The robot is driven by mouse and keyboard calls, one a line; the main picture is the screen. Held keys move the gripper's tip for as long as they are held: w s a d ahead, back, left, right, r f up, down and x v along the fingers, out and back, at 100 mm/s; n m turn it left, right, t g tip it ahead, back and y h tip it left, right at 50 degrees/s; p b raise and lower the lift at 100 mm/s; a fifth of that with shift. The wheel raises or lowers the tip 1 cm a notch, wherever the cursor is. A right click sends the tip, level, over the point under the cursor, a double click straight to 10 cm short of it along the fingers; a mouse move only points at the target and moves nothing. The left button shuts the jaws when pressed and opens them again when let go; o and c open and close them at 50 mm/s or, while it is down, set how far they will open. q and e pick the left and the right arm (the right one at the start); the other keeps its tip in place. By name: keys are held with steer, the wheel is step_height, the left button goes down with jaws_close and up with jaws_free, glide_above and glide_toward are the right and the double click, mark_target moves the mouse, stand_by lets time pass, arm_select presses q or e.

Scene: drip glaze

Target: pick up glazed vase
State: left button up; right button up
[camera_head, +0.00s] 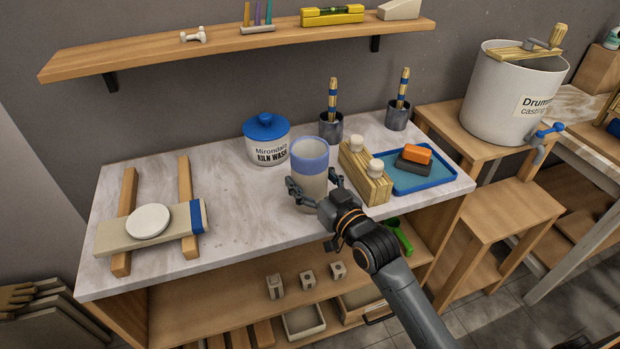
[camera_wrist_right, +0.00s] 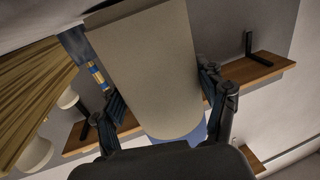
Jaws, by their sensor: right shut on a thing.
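The glazed vase (camera_head: 309,172) is an upright pale beige cylinder with a blue band around its top. It is at the front middle of the marble worktop; a gap under its base cannot be made out. My right gripper (camera_head: 314,190) has its fingers on both sides of the vase and is shut on it. In the right wrist view the vase (camera_wrist_right: 150,68) fills the middle, with the gripper's dark fingers (camera_wrist_right: 168,108) at either side. My left gripper is not in view.
Close behind are a blue-lidded kiln wash jar (camera_head: 266,145) and a brush cup (camera_head: 331,126). A wooden block with white knobs (camera_head: 364,174) is close on the right, beside a blue tray (camera_head: 437,176). The worktop (camera_head: 240,215) is clear left of the vase, up to two wooden slats (camera_head: 187,165).

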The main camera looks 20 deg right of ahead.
mark_target(313, 161)
steer(key=shift+r, duration=0.65)
steer(key=s+r, duration=0.1)
steer(key=r, duration=0.1)
steer(key=s+r, duration=0.1)
steer(key=r, duration=0.1)
steer(key=s+r+p, duration=0.1)
steer(key=s+r, duration=0.1)
steer(key=shift+a+r, duration=0.3)
steer(key=shift+r, duration=0.05)
steer(key=s+a+r+p, duration=0.1)
steer(key=s+r+p, duration=0.3)
steer(key=s, duration=0.6)
steer(key=shift+a+r, duration=0.2)
steer(key=shift+r, duration=0.3)
